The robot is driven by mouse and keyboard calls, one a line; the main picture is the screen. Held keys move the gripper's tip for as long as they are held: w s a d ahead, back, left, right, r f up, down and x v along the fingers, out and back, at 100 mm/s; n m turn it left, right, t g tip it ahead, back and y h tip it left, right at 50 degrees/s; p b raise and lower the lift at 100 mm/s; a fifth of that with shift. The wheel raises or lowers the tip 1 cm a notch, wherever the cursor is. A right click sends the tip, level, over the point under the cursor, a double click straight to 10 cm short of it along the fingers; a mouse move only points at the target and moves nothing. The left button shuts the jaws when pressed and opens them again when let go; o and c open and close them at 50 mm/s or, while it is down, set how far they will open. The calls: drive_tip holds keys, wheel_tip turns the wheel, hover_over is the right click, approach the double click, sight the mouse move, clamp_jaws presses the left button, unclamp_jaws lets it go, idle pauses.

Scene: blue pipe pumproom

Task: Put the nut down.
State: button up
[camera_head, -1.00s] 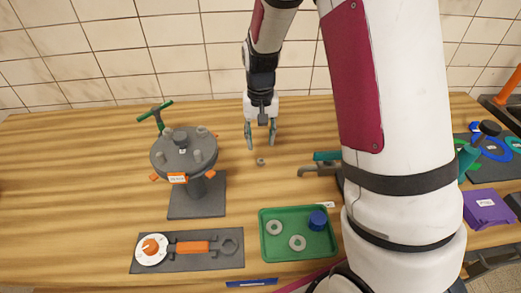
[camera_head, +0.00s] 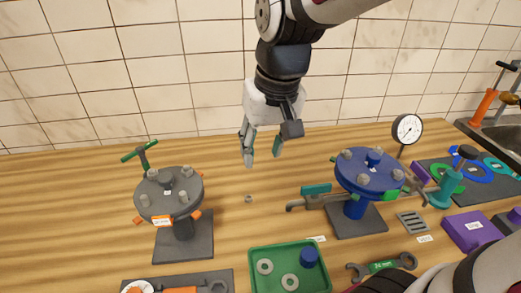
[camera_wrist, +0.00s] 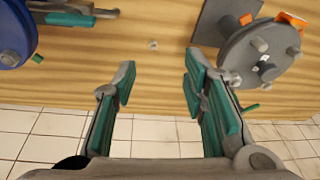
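A small grey nut (camera_head: 248,198) lies on the wooden table between the grey flange stand and the blue flange stand. It also shows in the wrist view (camera_wrist: 153,44), on the wood beyond my fingertips. My gripper (camera_head: 262,160) is above the table behind the nut, with its teal-padded fingers spread apart. In the wrist view my gripper (camera_wrist: 158,78) is open with nothing between the fingers. The nut is apart from both fingers.
The grey flange stand (camera_head: 170,200) is left, with a green T-handle. The blue flange stand (camera_head: 368,175) is right, beside a gauge (camera_head: 407,129). A green tray (camera_head: 256,284) with washers and a blue part is in front. Wood around the nut is clear.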

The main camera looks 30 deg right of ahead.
drive_tip(key=s+r+n+t, duration=0.1)
drive_tip(key=s+r, duration=0.1)
drive_tip(key=s, duration=0.8)
drive_tip(key=shift+s+a+r+t, duration=0.15)
drive_tip(key=shift+a+t, duration=0.15)
drive_tip(key=shift+t, duration=0.1)
drive_tip(key=shift+o, duration=0.6)
drive_tip(key=shift+s+n, duration=0.35)
drive_tip(key=shift+n, duration=0.05)
drive_tip(key=n+g+h+p, duration=0.3)
drive_tip(key=n+p, duration=0.6)
drive_tip(key=n, duration=1)
hover_over(247, 201)
drive_tip(key=w, duration=0.1)
drive_tip(key=shift+g+y, duration=0.5)
drive_tip(key=shift+g, duration=0.2)
wheel_tip(247, 201, down, 24)
drive_tip(key=shift+w+a+r, duration=0.1)
drive_tip(key=f, duration=0.1)
drive_tip(key=f+p, duration=0.1)
drive_tip(key=f, duration=0.2)
drive_tip(key=shift+s+d+f+p, duration=0.15)
drive_tip(key=shift+s+d+p, duration=0.1)
drive_tip(key=shift+s+p, duration=0.1)
drive_tip(key=shift+w+d+f, duration=0.1)
drive_tip(key=shift+w+f, duration=0.05)
drive_tip(key=shift+f, duration=0.3)
clamp_jaws()
